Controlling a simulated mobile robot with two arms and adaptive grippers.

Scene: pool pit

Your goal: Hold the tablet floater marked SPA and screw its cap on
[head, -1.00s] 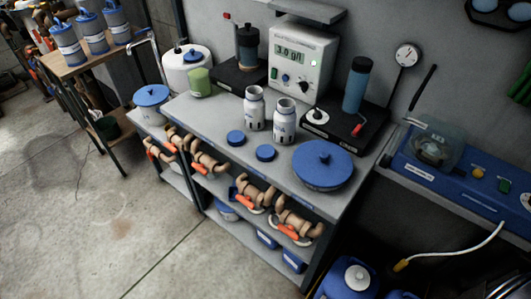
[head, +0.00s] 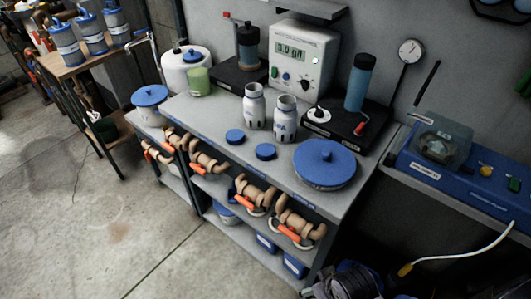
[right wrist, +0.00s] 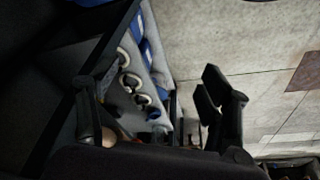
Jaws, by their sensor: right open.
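Two white tablet floaters, a left one (head: 254,106) and a right one (head: 285,118), stand upright and uncapped on the grey bench in the head view. Their markings are too small to read, so I cannot tell which is SPA. Two blue caps, a left one (head: 235,136) and a right one (head: 266,152), lie flat on the bench in front of them. My right gripper (right wrist: 150,88) is open and empty in the right wrist view, its fingers spread apart, away from the floaters. My left gripper is out of view.
On the bench (head: 215,115), a large blue round lid (head: 325,165) lies right of the caps. A test meter (head: 303,55) and a blue cylinder (head: 359,83) stand behind. Valves with orange handles (head: 290,232) fill the shelf below. A blue pump unit (head: 450,165) is at right.

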